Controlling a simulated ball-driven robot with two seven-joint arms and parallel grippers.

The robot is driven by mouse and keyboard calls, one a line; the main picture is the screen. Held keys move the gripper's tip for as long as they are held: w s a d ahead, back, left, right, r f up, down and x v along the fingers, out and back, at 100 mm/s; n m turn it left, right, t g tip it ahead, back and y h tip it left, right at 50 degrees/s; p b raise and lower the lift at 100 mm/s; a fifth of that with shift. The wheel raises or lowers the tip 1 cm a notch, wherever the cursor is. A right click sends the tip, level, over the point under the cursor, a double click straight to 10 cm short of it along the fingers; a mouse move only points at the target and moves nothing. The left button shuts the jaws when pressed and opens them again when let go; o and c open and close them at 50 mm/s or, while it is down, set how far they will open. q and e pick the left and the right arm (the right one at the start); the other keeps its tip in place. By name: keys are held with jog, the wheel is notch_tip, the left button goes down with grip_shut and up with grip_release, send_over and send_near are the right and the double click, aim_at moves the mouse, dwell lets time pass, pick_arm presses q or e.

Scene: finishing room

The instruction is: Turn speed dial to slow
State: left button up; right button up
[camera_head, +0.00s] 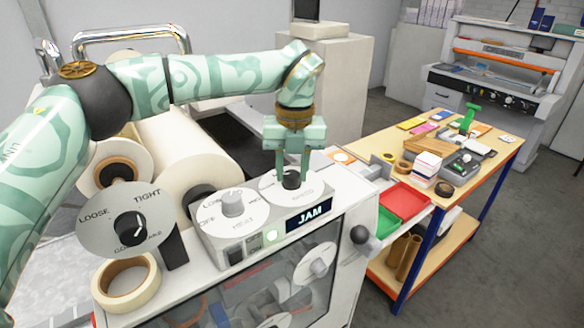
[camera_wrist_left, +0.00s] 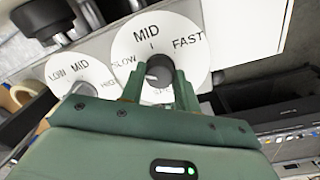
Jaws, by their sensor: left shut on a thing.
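The speed dial (camera_head: 270,191) is a white disc with a dark knob (camera_head: 291,181) on top of the machine's control box. In the left wrist view the dial (camera_wrist_left: 130,48) reads SLOW at left, MID at top and FAST at right. Its knob (camera_wrist_left: 160,68) is partly hidden by the fingers, and I cannot tell clearly where it points. My left gripper (camera_head: 291,175) reaches down from above, its fingers shut on the knob; it also shows in the left wrist view (camera_wrist_left: 158,88). My right gripper is not in view.
A heat dial (camera_head: 233,207) sits just left of the speed dial. A display (camera_head: 310,216) reads JAM. A brake dial (camera_head: 125,222) marked LOOSE and TIGHT and a tape roll (camera_head: 126,282) stand further left. A worktable (camera_head: 497,152) with trays and small items is at right.

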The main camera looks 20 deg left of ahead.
aim_at(295, 174)
pick_arm(q)
jog(key=o, duration=1)
jog(key=shift+r, duration=0.15)
jog(key=shift+c, duration=0.2)
jog(key=shift+s, duration=0.1)
notch_tip(295, 174, up, 16)
jog(key=shift+d+r, duration=0.15)
jog(key=shift+d, duration=0.25)
